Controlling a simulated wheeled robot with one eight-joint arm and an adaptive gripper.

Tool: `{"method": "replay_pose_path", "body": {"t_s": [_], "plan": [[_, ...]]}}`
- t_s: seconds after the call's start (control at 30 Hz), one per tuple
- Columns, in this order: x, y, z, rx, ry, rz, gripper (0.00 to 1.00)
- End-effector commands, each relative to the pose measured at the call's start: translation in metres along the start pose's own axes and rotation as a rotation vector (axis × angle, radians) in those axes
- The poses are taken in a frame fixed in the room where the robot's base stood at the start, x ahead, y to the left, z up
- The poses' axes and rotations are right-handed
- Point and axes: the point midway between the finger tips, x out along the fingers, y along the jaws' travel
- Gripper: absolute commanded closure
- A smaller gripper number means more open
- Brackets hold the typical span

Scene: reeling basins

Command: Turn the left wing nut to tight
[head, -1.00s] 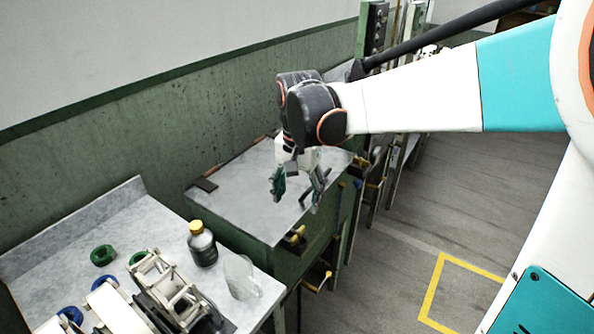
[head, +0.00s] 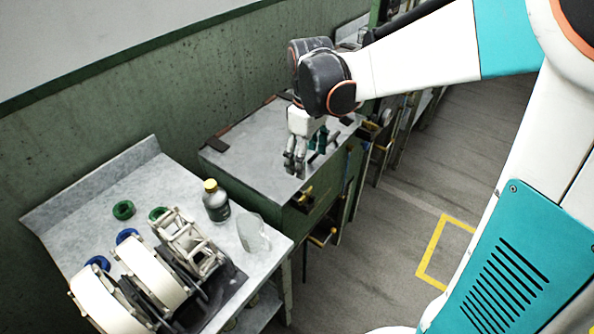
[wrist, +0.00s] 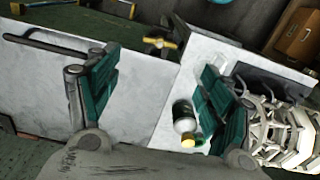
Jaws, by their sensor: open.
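My gripper (head: 307,150) hangs over the grey-topped green cabinet in the head view, open and empty. Its two teal-padded fingers stand wide apart in the wrist view (wrist: 158,95). A yellow wing-shaped piece (head: 305,195) sits at the cabinet's front edge, below my gripper and apart from it. It also shows in the wrist view (wrist: 160,43), beyond the gap between the fingers. A second yellow piece (head: 322,238) is lower on the cabinet front. I cannot tell for sure which one is the left wing nut, or how tight either is.
A dark bottle with a yellow cap (head: 216,203) stands on the left bench (head: 85,205), near a clear glass piece (head: 253,235), white reels (head: 153,272) and green and blue rings. A green wall runs behind. The floor at right is open.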

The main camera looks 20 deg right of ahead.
Motion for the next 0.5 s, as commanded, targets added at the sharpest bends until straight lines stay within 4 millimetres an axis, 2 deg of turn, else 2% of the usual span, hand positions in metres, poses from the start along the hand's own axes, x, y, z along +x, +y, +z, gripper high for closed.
{"method": "replay_pose_path", "body": {"t_s": [0.5], "plan": [[0.099, 0.0, 0.0, 0.002, 0.0, 0.0, 0.27]]}}
